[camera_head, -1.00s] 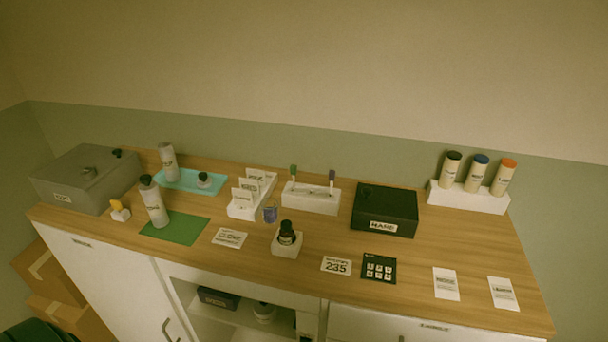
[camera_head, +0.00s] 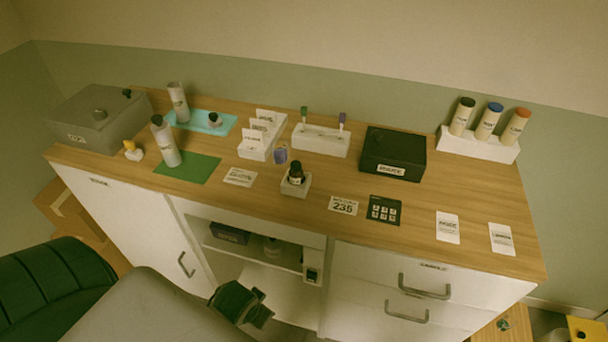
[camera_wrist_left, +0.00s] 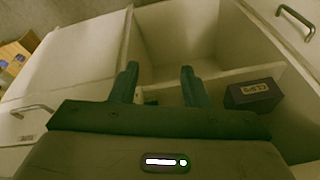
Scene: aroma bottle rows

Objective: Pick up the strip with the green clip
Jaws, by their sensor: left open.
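The strip with the green clip (camera_head: 304,115) stands upright in a white holder (camera_head: 320,141) at the back middle of the counter. A strip with a purple clip (camera_head: 342,119) stands in the same holder, to its right. My left gripper (camera_head: 262,308) is low in front of the cabinet, below the counter top and well away from the strips. In the left wrist view its two fingers (camera_wrist_left: 160,84) are apart with nothing between them, facing the open shelf. My right gripper is in neither view.
A small dark bottle (camera_head: 296,173) on a white stand and a purple item (camera_head: 281,155) are in front of the holder. A card rack (camera_head: 254,152) is left of it, a black box (camera_head: 392,156) right. Cabinet handles (camera_head: 424,288) stick out below. The counter's front strip is partly clear.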

